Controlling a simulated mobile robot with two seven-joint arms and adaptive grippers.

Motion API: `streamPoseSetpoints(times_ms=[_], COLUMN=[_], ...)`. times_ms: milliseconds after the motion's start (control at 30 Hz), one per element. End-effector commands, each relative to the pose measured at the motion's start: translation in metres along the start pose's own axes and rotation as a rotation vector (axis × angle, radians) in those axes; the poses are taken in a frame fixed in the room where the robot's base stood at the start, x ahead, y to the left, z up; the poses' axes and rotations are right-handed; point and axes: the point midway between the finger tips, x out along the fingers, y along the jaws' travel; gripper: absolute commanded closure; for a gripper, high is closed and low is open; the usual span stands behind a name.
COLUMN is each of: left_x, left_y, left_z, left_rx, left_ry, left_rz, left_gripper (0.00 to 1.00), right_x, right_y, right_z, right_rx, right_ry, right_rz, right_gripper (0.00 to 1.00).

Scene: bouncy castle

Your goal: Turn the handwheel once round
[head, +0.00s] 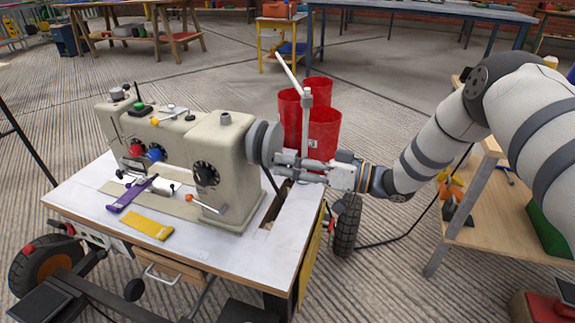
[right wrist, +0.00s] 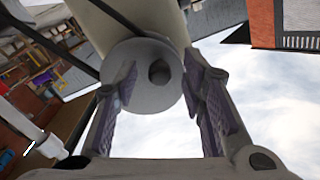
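The cream sewing machine (head: 190,150) stands on a white-topped table. Its grey round handwheel (head: 265,143) is at the machine's right end; in the right wrist view the handwheel (right wrist: 150,95) is a grey disc with a dark hub. My right gripper (head: 284,162) reaches in from the right, close to the wheel. In the right wrist view its two purple-padded fingers (right wrist: 157,85) are spread apart, one on each side of the disc. The left finger overlaps the disc's edge; I cannot tell whether either touches. My left gripper is not in view.
Several red cups (head: 325,130) stand just behind my right gripper. A purple tool (head: 131,195) and a yellow piece (head: 147,224) lie on the white tabletop (head: 85,195) in front of the machine. A wooden bench (head: 490,205) is at the right.

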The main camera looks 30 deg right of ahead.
Motion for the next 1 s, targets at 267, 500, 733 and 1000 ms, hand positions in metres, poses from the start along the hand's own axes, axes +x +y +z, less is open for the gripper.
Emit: streamPoseSetpoints(times_ms=[267, 500, 733, 1000], left_x=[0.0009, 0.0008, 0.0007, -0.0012], left_y=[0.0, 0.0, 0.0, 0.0], left_z=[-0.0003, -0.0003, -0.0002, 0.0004], left_rx=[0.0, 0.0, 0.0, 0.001], left_ry=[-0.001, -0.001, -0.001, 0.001], left_rz=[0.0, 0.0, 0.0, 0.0], left_gripper=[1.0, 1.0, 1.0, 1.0], right_x=[0.0073, 0.0069, 0.0068, 0.0068], right_y=[0.0003, 0.0002, 0.0003, 0.0025], right_z=[-0.0005, -0.0004, -0.0002, 0.0022], right_rx=[0.0, 0.0, -0.005, -0.098], right_ry=[0.001, 0.001, 0.001, -0.002], right_rz=[0.002, 0.001, 0.001, 0.0], right_gripper=[0.63, 1.0, 1.0, 1.0])
